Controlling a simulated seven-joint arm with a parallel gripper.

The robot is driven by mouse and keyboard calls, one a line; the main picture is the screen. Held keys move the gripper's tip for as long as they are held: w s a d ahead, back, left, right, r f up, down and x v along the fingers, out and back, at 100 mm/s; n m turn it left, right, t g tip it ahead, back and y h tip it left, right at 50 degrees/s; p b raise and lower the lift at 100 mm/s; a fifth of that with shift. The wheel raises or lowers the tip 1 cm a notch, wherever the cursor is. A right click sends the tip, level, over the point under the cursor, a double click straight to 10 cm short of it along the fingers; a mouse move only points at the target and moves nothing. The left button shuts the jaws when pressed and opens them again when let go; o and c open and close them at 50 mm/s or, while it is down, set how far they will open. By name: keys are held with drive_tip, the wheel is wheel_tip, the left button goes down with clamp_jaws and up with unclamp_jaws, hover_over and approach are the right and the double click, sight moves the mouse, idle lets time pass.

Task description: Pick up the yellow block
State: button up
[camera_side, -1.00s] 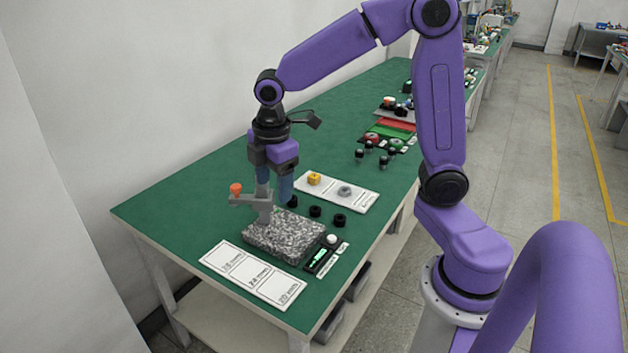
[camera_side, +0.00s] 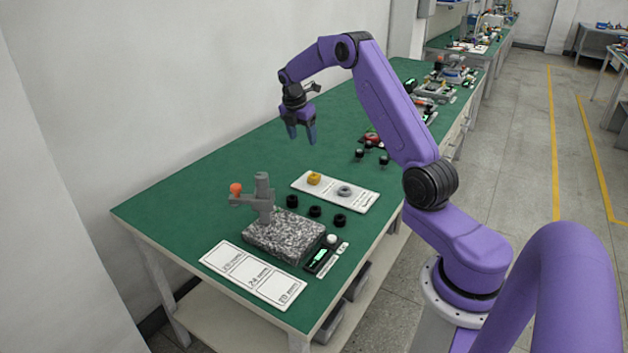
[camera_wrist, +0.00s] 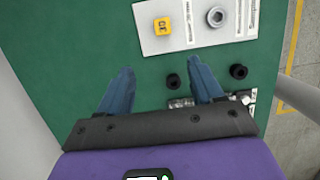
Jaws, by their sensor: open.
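The yellow block (camera_side: 314,178) sits on the left part of a white card (camera_side: 352,196) on the green table. In the wrist view the yellow block (camera_wrist: 162,26) shows dark marks on its top and lies beyond my fingertips. My gripper (camera_side: 302,138) is open and empty, raised above the table and behind the block in the side view. Its two blue fingers (camera_wrist: 163,75) are spread apart in the wrist view. Nothing hides the block in either view.
A grey ring (camera_side: 345,191) shares the card. Several black rings (camera_side: 315,211) lie in front. A speckled stone block (camera_side: 284,236) with a grey stand (camera_side: 264,197) is nearer, beside a small display (camera_side: 318,262). The table's left rear is clear.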

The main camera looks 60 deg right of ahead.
hover_over(314, 175)
drive_tip(key=a, duration=0.3)
drive_tip(key=a+x, duration=0.1)
drive_tip(key=x, duration=0.6)
drive_tip(key=a+x, duration=0.1)
drive_tip(key=x, duration=0.3)
drive_tip(key=shift+w+a+f, duration=0.2)
drive_tip(key=shift+a+f, duration=0.05)
drive_tip(key=shift+f, duration=0.25)
drive_tip(key=shift+s+x, duration=0.15)
drive_tip(key=shift+x, duration=1.2)
drive_tip(key=shift+s+x, duration=0.1)
drive_tip(key=shift+x, duration=1.2)
drive_tip(key=shift+d+r, duration=0.1)
drive_tip(key=shift+d, duration=0.1)
clamp_jaws()
